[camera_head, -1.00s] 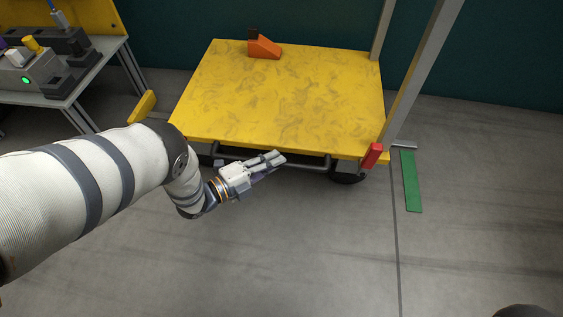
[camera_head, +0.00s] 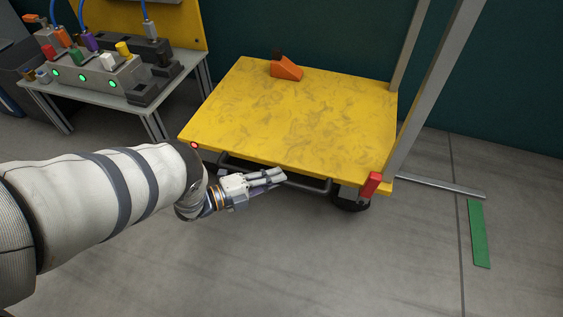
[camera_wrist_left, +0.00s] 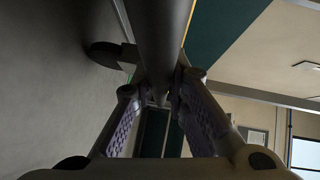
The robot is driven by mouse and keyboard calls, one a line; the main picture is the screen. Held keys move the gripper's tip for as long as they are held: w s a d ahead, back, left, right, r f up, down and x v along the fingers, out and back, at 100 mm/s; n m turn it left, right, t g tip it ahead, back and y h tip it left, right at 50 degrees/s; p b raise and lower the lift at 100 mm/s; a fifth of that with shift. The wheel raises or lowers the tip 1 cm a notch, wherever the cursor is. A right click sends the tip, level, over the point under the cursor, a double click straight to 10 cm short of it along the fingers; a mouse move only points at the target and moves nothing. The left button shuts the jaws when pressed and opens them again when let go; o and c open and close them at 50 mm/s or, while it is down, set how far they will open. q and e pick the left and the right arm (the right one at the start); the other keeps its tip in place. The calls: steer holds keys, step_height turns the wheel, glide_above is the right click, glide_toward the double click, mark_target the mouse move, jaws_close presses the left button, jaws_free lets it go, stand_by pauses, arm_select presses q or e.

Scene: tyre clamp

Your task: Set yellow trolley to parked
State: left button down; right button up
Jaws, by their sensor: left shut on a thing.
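The yellow trolley (camera_head: 295,120) stands in the middle of the head view, with a scuffed flat deck and grey uprights at its right. A dark bar (camera_head: 312,185) runs below its near edge. My left gripper (camera_head: 275,175) is shut on this bar. In the left wrist view the bar (camera_wrist_left: 163,40) passes between the two fingers (camera_wrist_left: 160,95). An orange wedge-shaped part (camera_head: 286,70) sits at the deck's back edge. A red block (camera_head: 371,185) is at the near right corner, above a black wheel (camera_head: 352,204). My right gripper is not in view.
A green strip (camera_head: 479,233) and a grey strip (camera_head: 442,187) lie on the floor right of the trolley. A grey table (camera_head: 150,110) with a fixture of coloured plugs (camera_head: 92,72) stands at the left, close to the trolley. The near floor is clear.

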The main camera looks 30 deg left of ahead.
arm_select(q)
steer(key=shift+s+a, duration=0.15)
steer(key=shift+a, duration=0.15)
steer(key=c, duration=1.6)
jaws_free()
steer(key=shift+o, duration=0.2)
steer(key=v, duration=1.2)
